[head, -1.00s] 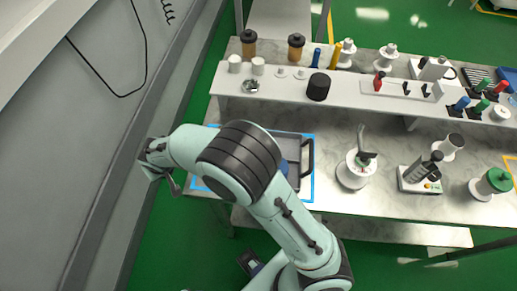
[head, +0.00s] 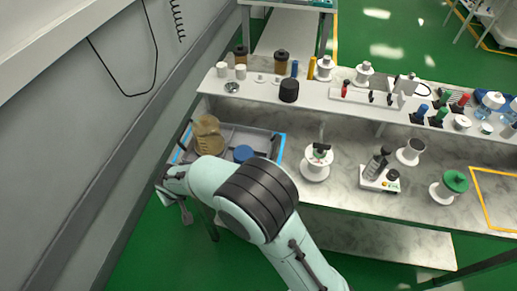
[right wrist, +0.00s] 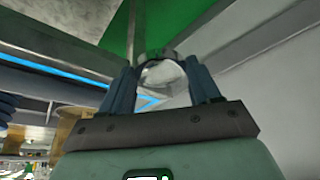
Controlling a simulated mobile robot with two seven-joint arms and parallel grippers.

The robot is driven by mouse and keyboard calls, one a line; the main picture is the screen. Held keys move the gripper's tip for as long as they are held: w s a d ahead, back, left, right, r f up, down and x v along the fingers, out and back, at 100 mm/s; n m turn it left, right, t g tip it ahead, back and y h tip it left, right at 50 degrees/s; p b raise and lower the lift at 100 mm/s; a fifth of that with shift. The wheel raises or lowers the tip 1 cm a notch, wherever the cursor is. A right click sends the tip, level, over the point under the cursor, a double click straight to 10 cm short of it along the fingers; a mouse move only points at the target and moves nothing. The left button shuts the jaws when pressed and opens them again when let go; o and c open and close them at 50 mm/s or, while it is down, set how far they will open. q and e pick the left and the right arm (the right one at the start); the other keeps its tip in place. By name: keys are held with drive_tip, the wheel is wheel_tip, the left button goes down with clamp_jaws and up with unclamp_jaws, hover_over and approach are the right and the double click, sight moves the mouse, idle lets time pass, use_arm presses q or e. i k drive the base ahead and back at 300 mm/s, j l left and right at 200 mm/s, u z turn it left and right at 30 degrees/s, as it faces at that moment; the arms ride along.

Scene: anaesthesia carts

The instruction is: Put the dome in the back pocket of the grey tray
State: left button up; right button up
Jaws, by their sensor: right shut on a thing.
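The grey tray (head: 240,136) sits at the left end of the bench inside a blue outline, its front partly hidden by my right arm. Tan round things (head: 208,142) and a blue round thing (head: 243,153) are in it. My right gripper (head: 184,212) hangs off the tray's front left corner, outside the bench edge. In the right wrist view, my right gripper (right wrist: 163,72) is shut on a pale, shiny rounded thing, which looks like the dome (right wrist: 163,78). The dome cannot be made out in the head view. My left gripper is not in view.
A raised white shelf (head: 320,100) with jars and bottles runs along the back of the bench. A white round stand (head: 316,167) is right of the tray. A grey wall (head: 70,150) rises close on the left. Bare bench lies between the tray and the stand.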

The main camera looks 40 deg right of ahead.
sight(242, 141)
drive_tip(key=k+z, duration=0.1)
drive_tip(key=z, duration=0.25)
drive_tip(key=k+z, duration=0.15)
drive_tip(key=z, duration=0.15)
drive_tip(key=k+l+z, duration=0.1)
drive_tip(key=z, duration=0.25)
drive_tip(key=j+z, duration=0.55)
drive_tip(key=l, duration=0.1)
